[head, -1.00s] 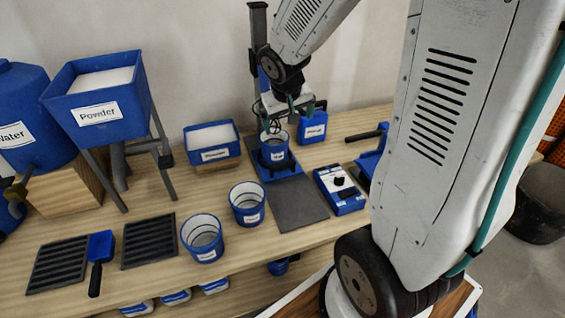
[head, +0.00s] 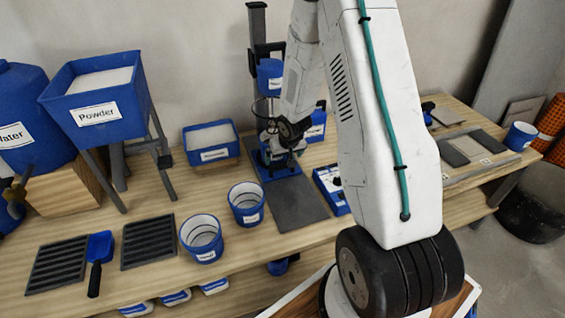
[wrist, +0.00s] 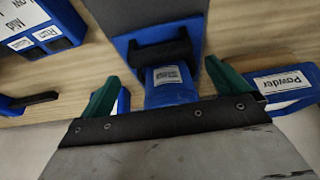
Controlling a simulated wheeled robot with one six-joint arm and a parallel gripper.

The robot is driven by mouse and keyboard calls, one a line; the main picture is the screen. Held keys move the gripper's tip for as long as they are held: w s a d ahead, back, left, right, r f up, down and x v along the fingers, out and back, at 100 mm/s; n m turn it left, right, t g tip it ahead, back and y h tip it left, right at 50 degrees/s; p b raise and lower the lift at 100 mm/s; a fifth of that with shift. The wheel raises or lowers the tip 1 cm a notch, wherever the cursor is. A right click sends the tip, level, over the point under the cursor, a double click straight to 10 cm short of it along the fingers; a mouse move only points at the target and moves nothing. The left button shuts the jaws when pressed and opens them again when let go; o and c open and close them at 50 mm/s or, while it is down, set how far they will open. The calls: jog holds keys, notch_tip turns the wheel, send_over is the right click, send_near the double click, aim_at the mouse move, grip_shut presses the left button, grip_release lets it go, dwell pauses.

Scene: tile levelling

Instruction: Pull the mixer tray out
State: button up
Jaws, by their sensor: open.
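The mixer tray is blue and sits under the mixer stand (head: 257,50), with a dark grey plate (head: 299,205) in front of it. The wrist view shows the tray's blue surface (wrist: 123,48) with a black bar handle (wrist: 160,54) on it. My gripper (head: 284,152) is low over the tray; my arm hides much of this area in the head view. In the wrist view my gripper (wrist: 165,85) is open, its green fingers on either side of a blue labelled body (wrist: 172,92) just beyond the handle. I see no finger touching the handle.
A control box (head: 332,190) stands right of the plate. Two blue buckets (head: 202,239) (head: 246,204) stand to the left. A powder box (head: 212,145) is left of the stand, and the blue mixer head (head: 270,75) is raised above.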

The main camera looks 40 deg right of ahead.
aim_at(282, 164)
jog(key=x, duration=0.5)
